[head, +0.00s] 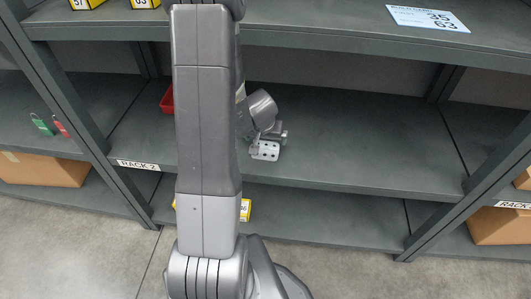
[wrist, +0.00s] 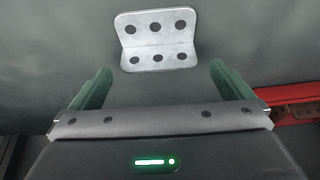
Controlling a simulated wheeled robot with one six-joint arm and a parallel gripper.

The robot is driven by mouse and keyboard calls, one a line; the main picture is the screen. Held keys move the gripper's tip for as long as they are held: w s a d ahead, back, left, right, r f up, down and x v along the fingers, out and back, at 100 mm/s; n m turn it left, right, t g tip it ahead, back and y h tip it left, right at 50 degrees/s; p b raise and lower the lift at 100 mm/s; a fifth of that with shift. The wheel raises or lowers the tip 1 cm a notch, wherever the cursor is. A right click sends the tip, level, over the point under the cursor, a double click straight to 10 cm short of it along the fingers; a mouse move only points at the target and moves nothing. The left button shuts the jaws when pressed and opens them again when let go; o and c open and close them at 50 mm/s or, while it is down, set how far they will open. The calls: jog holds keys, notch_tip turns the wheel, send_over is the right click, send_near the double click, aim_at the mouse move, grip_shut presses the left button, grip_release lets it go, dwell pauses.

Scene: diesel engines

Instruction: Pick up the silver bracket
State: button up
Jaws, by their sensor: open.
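The silver bracket (wrist: 157,40) is an L-shaped plate with several dark holes in two rows. In the wrist view it lies on the dark shelf surface, just beyond and between my fingertips. My gripper (wrist: 160,78) is open, with its two green fingers apart and nothing between them. In the head view the bracket (head: 265,151) shows on the middle shelf near its front edge.
A red bin (head: 167,99) stands on the same shelf, left of my arm. A red object (wrist: 298,106) shows at the right of the wrist view. The upper shelf (head: 320,35) overhangs. The middle shelf (head: 350,140) is clear to the right. Rack posts (head: 470,180) stand at both sides.

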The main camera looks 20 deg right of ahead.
aim_at(266, 141)
jog(key=b+x, duration=0.1)
jog(key=x, duration=0.2)
jog(key=shift+f, duration=0.25)
jog(key=shift+d, duration=0.1)
jog(key=shift+r, duration=0.1)
jog(key=c, duration=1.1)
jog(key=shift+r, duration=0.1)
